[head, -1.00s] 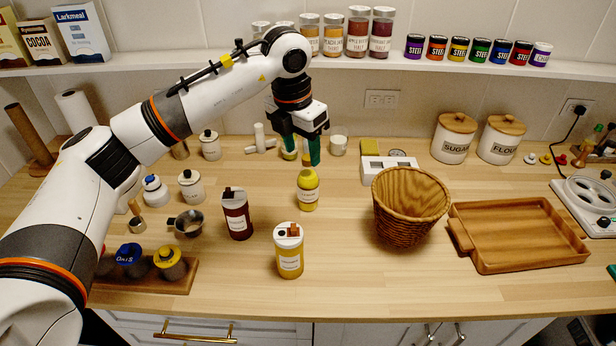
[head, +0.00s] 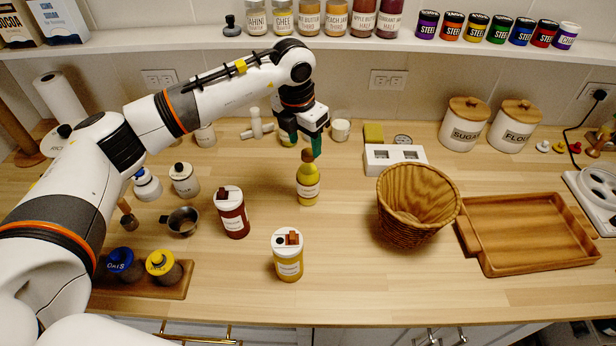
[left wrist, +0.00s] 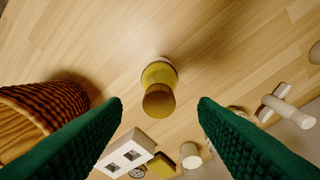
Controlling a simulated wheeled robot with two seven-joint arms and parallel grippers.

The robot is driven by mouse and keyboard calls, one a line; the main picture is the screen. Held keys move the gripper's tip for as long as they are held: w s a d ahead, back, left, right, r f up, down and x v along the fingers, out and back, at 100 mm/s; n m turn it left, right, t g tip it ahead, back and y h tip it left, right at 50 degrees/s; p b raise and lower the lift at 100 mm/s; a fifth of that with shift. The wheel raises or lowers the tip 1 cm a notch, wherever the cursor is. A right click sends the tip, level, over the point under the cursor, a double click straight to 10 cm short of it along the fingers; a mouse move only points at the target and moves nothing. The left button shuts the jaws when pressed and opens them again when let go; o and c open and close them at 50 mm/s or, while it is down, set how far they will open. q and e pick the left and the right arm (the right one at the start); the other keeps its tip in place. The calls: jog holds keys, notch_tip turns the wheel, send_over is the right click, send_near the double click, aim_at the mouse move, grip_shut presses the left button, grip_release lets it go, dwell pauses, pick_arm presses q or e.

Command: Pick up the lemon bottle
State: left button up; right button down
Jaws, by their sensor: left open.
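In the left wrist view the bottle (left wrist: 159,86) shows from above, cap toward the camera, in the gap ahead of the two green fingers. My left gripper (head: 303,143) is open and empty, just above and behind the bottle in the head view. In the left wrist view its fingers (left wrist: 160,103) stand wide apart, one on each side, not touching the bottle. My right gripper is not in view.
A wicker basket (head: 415,205) stands right of the bottle, with a wooden tray (head: 530,228) beyond. A red jar (head: 231,212) and a yellow jar (head: 287,255) stand nearby on the left and front. A white block with square openings (head: 394,158) lies behind the basket.

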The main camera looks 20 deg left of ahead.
aim_at(308, 152)
pick_arm(q)
jog(key=f+p, duration=0.1)
jog(key=f, duration=0.1)
jog(key=f+p, duration=0.1)
jog(key=f, duration=0.1)
jog(key=shift+w+d+f+p, duration=0.1)
jog(key=shift+w+d+p, duration=0.15)
jog(key=shift+w+p, duration=0.15)
jog(key=shift+f, duration=0.5)
jog(key=shift+w+r, duration=0.1)
grip_shut()
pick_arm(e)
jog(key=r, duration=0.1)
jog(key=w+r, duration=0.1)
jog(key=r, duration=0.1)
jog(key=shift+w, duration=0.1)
